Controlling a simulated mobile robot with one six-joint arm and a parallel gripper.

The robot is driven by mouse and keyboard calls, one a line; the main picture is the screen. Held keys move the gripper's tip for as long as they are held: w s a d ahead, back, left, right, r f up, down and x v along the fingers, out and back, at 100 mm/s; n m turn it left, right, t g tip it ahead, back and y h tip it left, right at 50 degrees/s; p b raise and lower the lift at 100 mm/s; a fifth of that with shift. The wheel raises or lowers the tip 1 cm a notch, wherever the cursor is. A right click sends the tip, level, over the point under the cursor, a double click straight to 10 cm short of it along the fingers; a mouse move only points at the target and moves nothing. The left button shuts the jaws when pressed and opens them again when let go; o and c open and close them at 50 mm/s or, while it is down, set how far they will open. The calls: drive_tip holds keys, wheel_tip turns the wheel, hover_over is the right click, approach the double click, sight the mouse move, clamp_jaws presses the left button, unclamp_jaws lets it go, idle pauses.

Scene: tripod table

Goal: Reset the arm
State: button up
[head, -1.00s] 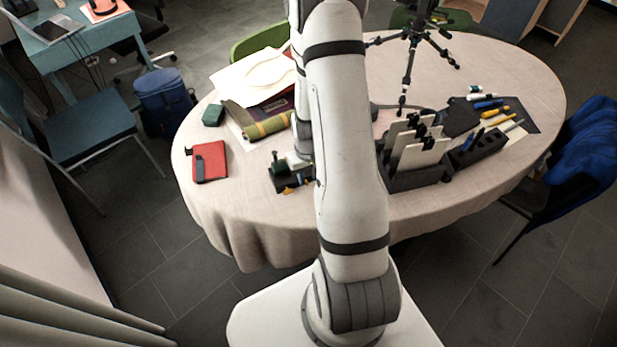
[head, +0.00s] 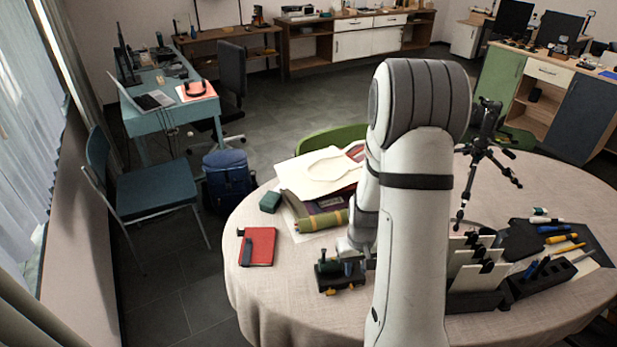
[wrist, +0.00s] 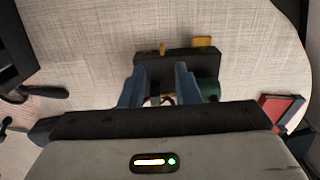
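My arm stands in the middle of the head view, bent at a high elbow and reaching down to the table (head: 300,318). My gripper (wrist: 160,88) shows in the wrist view as two blue fingers spread apart, pointing at a black block (wrist: 176,60) with yellow parts and a dark green round part. In the head view this block (head: 340,279) lies on the tablecloth just by my gripper, which is partly hidden behind my arm. No object is clearly held between the fingers. Whether the fingers touch the block I cannot tell.
A red notebook (head: 258,247) and green box (head: 270,202) lie left. A green roll (head: 322,221) and papers (head: 318,170) lie behind. A card holder (head: 474,300), pens and a tripod (head: 487,150) stand right. Bare cloth lies between notebook and block.

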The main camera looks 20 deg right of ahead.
drive_tip(key=shift+r, duration=0.1)
drive_tip(key=s+a+r+t, duration=0.1)
drive_tip(key=s+a+r, duration=0.15)
drive_tip(key=r, duration=0.45)
drive_tip(key=s+a+r+t, duration=0.1)
drive_tip(key=a+r, duration=0.3)
drive_tip(key=r, duration=0.4)
drive_tip(key=s+a+r+n+t, duration=0.1)
drive_tip(key=s+a+r, duration=0.4)
drive_tip(key=s+r, duration=0.5)
drive_tip(key=shift+s+a+r, duration=0.15)
drive_tip(key=shift+r, duration=0.15)
